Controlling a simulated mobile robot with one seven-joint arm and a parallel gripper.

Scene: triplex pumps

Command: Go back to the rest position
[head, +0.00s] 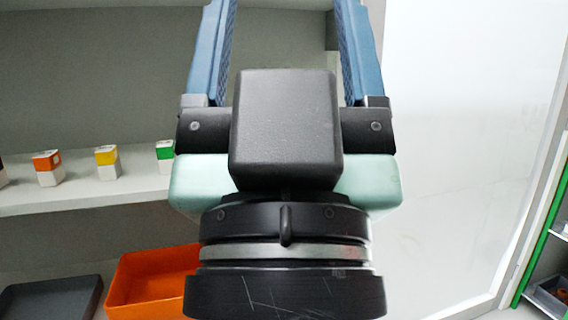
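The fingertips reach the top edge of the picture and may be cut off there. Nothing shows between the visible parts of the fingers. The gripper hides part of the shelf behind it.
A pale shelf (100,192) at left carries small boxes: orange-white (47,168), yellow-white (108,162) and green-white (165,156). Below are an orange bin (125,290) and a dark grey tray (50,298). A green-edged rack (540,240) stands at right.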

